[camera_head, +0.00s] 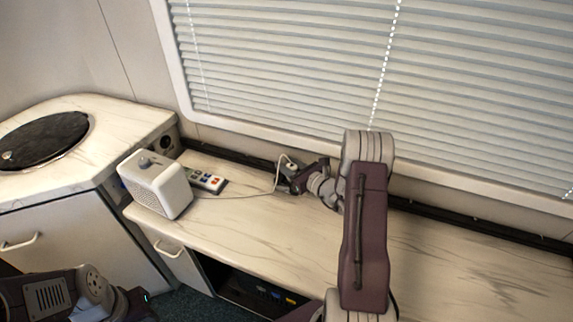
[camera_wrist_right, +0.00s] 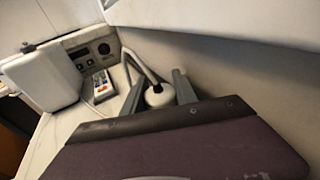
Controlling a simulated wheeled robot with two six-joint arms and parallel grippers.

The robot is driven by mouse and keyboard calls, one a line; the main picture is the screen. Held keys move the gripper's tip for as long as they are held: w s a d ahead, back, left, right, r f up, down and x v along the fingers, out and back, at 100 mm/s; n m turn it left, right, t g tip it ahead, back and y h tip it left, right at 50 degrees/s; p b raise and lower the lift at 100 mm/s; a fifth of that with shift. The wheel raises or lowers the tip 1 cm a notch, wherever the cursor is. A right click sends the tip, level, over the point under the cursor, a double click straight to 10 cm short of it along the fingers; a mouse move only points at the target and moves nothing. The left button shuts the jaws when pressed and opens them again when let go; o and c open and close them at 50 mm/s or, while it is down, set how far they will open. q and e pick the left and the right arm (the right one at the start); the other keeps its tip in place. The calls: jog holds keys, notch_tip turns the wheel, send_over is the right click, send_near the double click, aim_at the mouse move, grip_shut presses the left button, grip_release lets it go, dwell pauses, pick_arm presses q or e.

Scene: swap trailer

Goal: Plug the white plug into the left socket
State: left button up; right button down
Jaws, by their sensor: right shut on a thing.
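The white plug (camera_head: 289,168) is above the worktop near the window wall, held by my right gripper (camera_head: 289,183). In the right wrist view the plug (camera_wrist_right: 158,95) sits between the two grey fingers, with its cable running up and left. The socket panel (camera_wrist_right: 98,57) with a round dark socket (camera_wrist_right: 104,49) is farther off to the left there. In the head view that panel is on the cabinet side (camera_head: 165,143), partly hidden by the white box. My left arm is at the lower left; its fingers cannot be made out.
A white speaker-like box (camera_head: 172,190) stands at the worktop's left end. A remote control (camera_head: 205,180) lies beside it. The plug's thin cable (camera_head: 240,197) crosses the worktop (camera_head: 250,232). Window blinds (camera_head: 300,70) rise behind. The worktop's front area is clear.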

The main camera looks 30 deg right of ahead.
dwell(0.5)
jog(key=shift+f+b, duration=0.85)
jog(key=shift+b, duration=0.15)
dwell(0.4)
jog(key=c, duration=0.9)
grip_release()
jog(key=shift+r, duration=0.1)
jog(key=v, duration=0.9)
jog(key=shift+p, duration=0.35)
